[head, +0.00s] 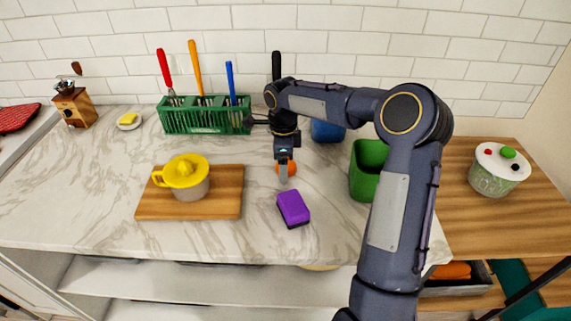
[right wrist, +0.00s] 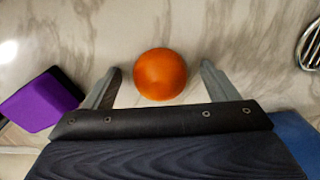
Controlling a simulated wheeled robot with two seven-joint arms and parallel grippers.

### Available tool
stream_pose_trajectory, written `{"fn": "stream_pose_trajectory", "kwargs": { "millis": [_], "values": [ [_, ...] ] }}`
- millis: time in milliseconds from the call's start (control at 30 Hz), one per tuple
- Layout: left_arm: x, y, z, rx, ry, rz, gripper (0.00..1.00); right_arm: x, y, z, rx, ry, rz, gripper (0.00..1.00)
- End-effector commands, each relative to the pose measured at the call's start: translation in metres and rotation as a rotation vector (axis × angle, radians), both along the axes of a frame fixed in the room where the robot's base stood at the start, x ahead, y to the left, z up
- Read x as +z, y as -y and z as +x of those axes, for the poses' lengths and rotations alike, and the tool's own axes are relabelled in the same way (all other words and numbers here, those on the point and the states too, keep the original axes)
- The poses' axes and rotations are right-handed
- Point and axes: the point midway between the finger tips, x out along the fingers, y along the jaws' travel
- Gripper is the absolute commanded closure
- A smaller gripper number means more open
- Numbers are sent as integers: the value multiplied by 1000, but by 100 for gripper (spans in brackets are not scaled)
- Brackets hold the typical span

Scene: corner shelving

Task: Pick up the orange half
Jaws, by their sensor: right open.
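The orange half (head: 291,169) lies on the marble counter (head: 100,215), partly hidden behind my right gripper (head: 285,172) in the head view. In the right wrist view the orange half (right wrist: 160,74) shows as a round orange shape on the counter. My right gripper (right wrist: 161,84) is open there, with one finger on each side of the orange half and a gap to each finger. My left gripper is in neither view.
A purple sponge (head: 293,208) lies in front of the orange half. A yellow juicer (head: 184,177) stands on a wooden board (head: 225,190) to the left. A green container (head: 364,172) stands to the right, and a green utensil rack (head: 200,117) stands behind.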

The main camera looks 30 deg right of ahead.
Motion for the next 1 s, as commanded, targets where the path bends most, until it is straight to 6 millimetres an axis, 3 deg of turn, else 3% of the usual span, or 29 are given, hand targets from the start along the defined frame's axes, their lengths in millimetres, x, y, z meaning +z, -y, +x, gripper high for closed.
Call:
{"fn": "stream_pose_trajectory", "kwargs": {
  "millis": [167,533,833,1000],
  "values": [
    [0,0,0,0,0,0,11,0,0,0,0,1,-1,20],
    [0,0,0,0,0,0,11,0,0,0,0,1,-1,68],
    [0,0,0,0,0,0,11,3,0,0,0,2,-1,69],
    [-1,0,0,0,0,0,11,16,0,1,0,4,-1,69]
  ]
}}
